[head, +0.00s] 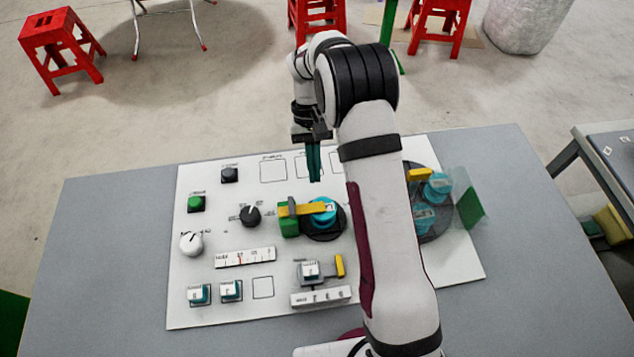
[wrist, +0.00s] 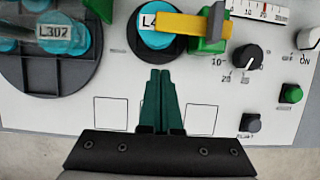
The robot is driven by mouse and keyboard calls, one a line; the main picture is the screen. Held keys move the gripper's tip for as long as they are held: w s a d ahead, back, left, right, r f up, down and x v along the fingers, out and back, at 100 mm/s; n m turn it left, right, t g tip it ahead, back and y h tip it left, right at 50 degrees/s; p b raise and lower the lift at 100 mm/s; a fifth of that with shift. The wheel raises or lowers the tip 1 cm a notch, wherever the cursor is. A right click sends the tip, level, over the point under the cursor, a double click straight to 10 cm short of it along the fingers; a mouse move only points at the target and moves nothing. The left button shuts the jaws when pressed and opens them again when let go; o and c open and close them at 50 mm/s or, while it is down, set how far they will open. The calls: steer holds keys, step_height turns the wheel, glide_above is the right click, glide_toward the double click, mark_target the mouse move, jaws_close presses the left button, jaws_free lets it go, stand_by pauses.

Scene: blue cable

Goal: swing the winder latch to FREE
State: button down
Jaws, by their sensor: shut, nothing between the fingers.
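A yellow bar (head: 302,209) lies across a blue spool (head: 324,216) at the middle of the white panel, beside a green block (head: 289,226). In the wrist view the yellow bar (wrist: 185,24) covers part of the spool (wrist: 152,38), and a dark grey piece crosses it near the green block (wrist: 208,42). I cannot read which part is marked as the winder latch or any FREE mark. My gripper (head: 314,178) has dark green fingers, shut and empty, above the panel's far part. In the wrist view its fingertips (wrist: 160,72) point towards the spool, apart from the bar.
A dark turntable (head: 436,230) with blue spools stands right, partly behind my arm; a green plate (head: 470,207) rises beside it. A black knob (head: 250,215), green button (head: 196,204) and white knob (head: 191,243) are left. A grey slider with yellow end (head: 340,266) is nearer.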

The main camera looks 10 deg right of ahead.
mark_target(322, 204)
steer(key=shift+s+r, duration=0.1)
steer(key=shift+s, duration=1.85)
steer(key=shift+s+d+m+y, duration=0.25)
steer(key=shift+s+m, duration=0.2)
steer(key=shift+m, duration=0.35)
steer(key=shift+s+d+m+y, duration=0.2)
steer(key=shift+s+m+y, duration=0.45)
steer(key=shift+m, duration=0.55)
steer(key=s+m+t+y, duration=0.1)
steer(key=s+m, duration=0.1)
steer(key=m, duration=0.1)
steer(key=shift+s+m, duration=0.1)
steer(key=shift+m, duration=0.2)
steer(key=m, duration=0.1)
steer(key=s+m, duration=0.1)
steer(key=s+m+t, duration=0.1)
steer(key=shift+a+m+y, duration=0.25)
steer(key=shift+m+y, duration=0.05)
steer(key=shift+y, duration=0.1)
steer(key=m, duration=0.1)
steer(key=s+a+m+t, duration=0.1)
steer(key=m, duration=0.1)
steer(key=s+m, duration=0.1)
steer(key=shift+a+y, duration=0.25)
steer(key=shift+y, duration=0.15)
steer(key=shift+s+a, duration=0.5)
steer(key=shift+a, duration=0.2)
